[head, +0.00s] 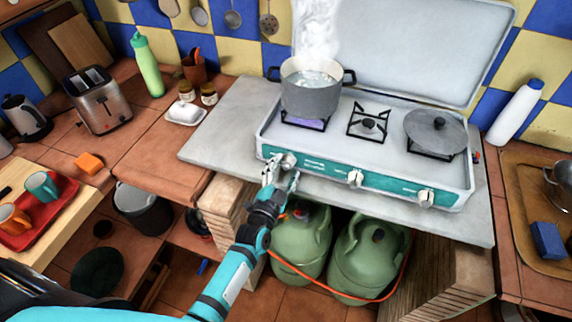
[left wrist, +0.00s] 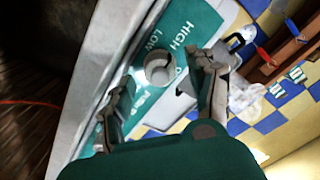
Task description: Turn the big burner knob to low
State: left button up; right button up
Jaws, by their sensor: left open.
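The white stove (head: 350,155) has a teal front panel with three pale knobs. My left gripper (head: 282,174) is at the leftmost knob (head: 289,160), below the pot's burner. In the left wrist view this knob (left wrist: 160,69) lies just beyond and between the fingertips of the open gripper (left wrist: 157,88). Contact cannot be told. The words HIGH and LOW are on the panel above it; another label is partly hidden by a finger. The grey pot (head: 311,96) steams over a bluish-purple flame (head: 305,124). My right gripper is not in view.
The middle knob (head: 355,178) and right knob (head: 426,197) sit along the same panel. Green gas bottles (head: 300,245) with an orange hose stand below the counter.

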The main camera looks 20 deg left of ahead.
pick_arm(q)
jog(key=shift+w, duration=0.75)
jog(key=c, duration=1.1)
jog(key=shift+c, duration=0.2)
